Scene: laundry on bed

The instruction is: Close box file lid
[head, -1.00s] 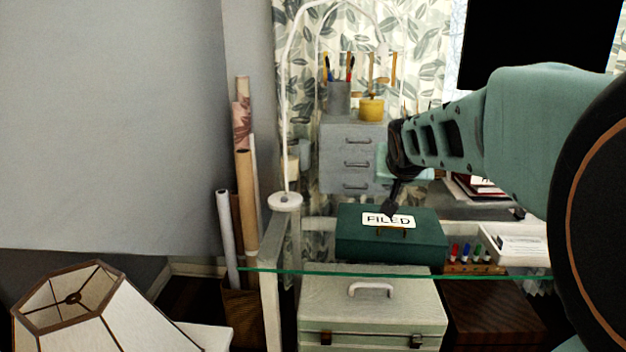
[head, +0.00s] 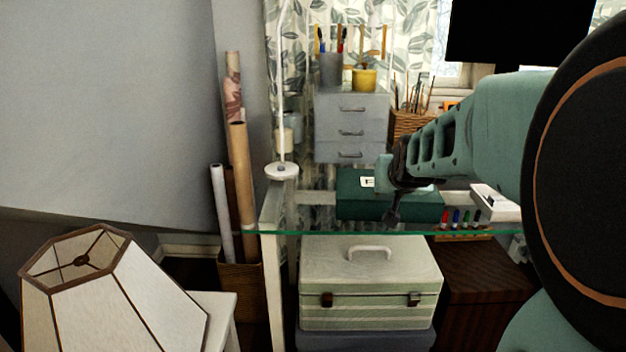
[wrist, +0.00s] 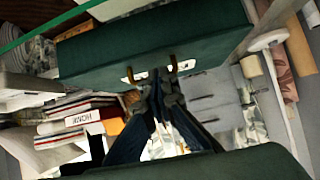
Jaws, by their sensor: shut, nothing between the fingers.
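The dark green box file (head: 360,207) lies on the glass desk. Its lid looks flat and down on the box in the head view; whether a small gap remains I cannot tell. The white label (head: 367,182) on top is partly hidden by my gripper (head: 391,219). My gripper is shut and empty, its tip low at the near side of the box in the head view. The wrist view shows the green box (wrist: 150,45) close beyond my gripper (wrist: 160,76), with brass hardware and the white label near the fingertips. Contact is unclear.
The glass desk edge (head: 330,234) runs in front. Marker pens (head: 460,218) and a white tray (head: 495,203) stand right of the box. Grey drawers (head: 352,127) stand behind, a white lamp base (head: 281,170) left. A striped case (head: 370,282) sits below the desk.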

